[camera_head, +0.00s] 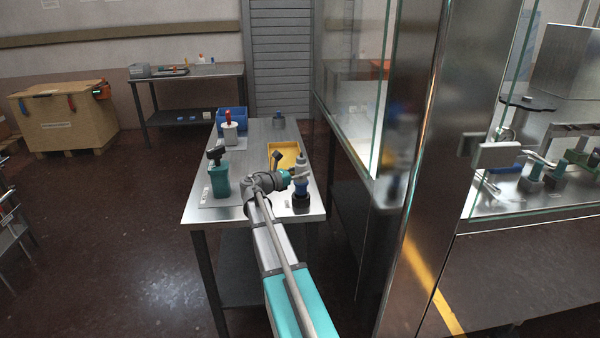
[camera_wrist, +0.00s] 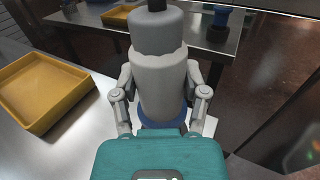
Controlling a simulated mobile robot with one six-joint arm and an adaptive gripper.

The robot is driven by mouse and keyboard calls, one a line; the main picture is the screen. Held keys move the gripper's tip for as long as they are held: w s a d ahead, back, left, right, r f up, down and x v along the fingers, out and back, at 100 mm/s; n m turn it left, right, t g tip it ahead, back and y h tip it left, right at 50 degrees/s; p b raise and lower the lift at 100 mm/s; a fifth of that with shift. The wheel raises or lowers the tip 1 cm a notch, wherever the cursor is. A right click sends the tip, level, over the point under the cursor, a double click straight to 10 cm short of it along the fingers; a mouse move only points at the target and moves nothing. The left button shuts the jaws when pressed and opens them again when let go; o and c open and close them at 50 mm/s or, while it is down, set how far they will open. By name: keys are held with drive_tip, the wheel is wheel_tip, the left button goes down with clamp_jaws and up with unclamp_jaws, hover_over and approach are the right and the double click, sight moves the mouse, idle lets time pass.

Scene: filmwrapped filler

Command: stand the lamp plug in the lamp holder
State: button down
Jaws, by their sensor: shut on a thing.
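My gripper (camera_head: 298,175) is shut on a grey plug with a blue lower part (camera_head: 301,188), which I take to be the lamp plug. In the wrist view the gripper (camera_wrist: 160,80) has a finger on each side of the grey body (camera_wrist: 158,65). The plug is upright, with a dark tip above and a blue ring low down. Just under it in the head view is a round black base (camera_head: 301,204) near the table's front right corner. I cannot tell whether they are joined or whether this is the lamp holder.
On the steel table (camera_head: 252,168) stand a teal holder with a black-topped piece (camera_head: 219,180), a yellow tray (camera_head: 284,148), a blue bin (camera_head: 240,114), a white block (camera_head: 230,135) and a grey block (camera_head: 279,123). A glass enclosure (camera_head: 352,100) rises close on the right.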

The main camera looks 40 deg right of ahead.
sight(295, 184)
drive_tip(key=shift+f+b, duration=1.65)
drive_tip(key=shift+f, duration=0.2)
drive_tip(key=shift+s+f+b, duration=0.1)
drive_tip(key=shift+f+b, duration=0.25)
drive_tip(key=shift+b, duration=0.05)
idle(0.5)
unclamp_jaws()
idle(0.4)
drive_tip(key=shift+w+a, duration=0.2)
drive_tip(key=shift+a, duration=2.8)
drive_tip(key=shift+w+a, duration=0.2)
drive_tip(key=shift+a, duration=2.8)
